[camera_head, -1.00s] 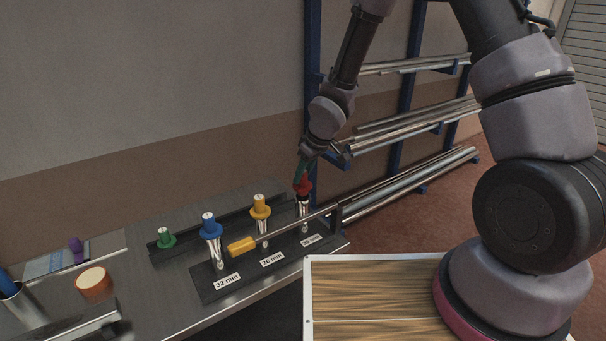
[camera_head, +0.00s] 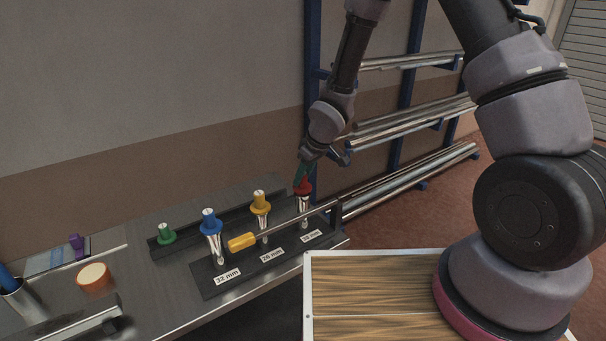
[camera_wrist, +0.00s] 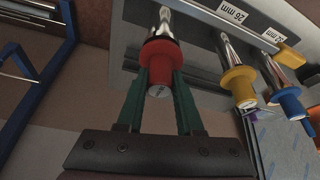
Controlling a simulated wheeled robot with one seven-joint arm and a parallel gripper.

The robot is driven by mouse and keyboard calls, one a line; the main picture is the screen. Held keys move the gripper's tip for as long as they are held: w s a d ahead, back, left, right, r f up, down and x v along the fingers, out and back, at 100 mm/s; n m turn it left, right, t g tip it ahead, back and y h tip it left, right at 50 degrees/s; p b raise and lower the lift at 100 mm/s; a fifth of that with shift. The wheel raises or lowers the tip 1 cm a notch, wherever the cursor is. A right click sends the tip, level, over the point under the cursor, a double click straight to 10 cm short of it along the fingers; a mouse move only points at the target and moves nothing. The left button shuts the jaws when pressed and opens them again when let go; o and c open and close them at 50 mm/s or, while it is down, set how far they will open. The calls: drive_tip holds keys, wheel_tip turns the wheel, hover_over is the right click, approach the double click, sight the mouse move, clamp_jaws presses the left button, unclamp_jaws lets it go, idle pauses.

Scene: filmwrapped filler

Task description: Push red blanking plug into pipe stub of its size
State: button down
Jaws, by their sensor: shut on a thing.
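The red blanking plug (camera_head: 303,187) is at the top of the right-hand pipe stub (camera_head: 303,212), a shiny upright tube on a dark base. My gripper (camera_head: 301,174) is shut on the plug from above, and its green fingers show in the wrist view (camera_wrist: 160,82). There the red plug (camera_wrist: 158,62) sits between the fingers, its wide flange toward the mouth of the stub (camera_wrist: 165,24). The plug is in line with the stub or nearly so. How deep it sits is hidden by the flange.
A blue plug (camera_head: 210,222) and a yellow plug (camera_head: 260,203) top the 32 mm and 26 mm stubs. A green plug (camera_head: 166,234) stands behind left. A yellow-handled tool (camera_head: 242,242) lies across the stub row. The pipe rack (camera_head: 408,80) stands close behind my gripper.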

drive_tip(key=shift+f, duration=0.55)
drive_tip(key=shift+c, duration=2.4)
unclamp_jaws()
drive_tip(key=shift+o, duration=0.3)
drive_tip(key=o, duration=0.4)
drive_tip(key=shift+r, duration=4)
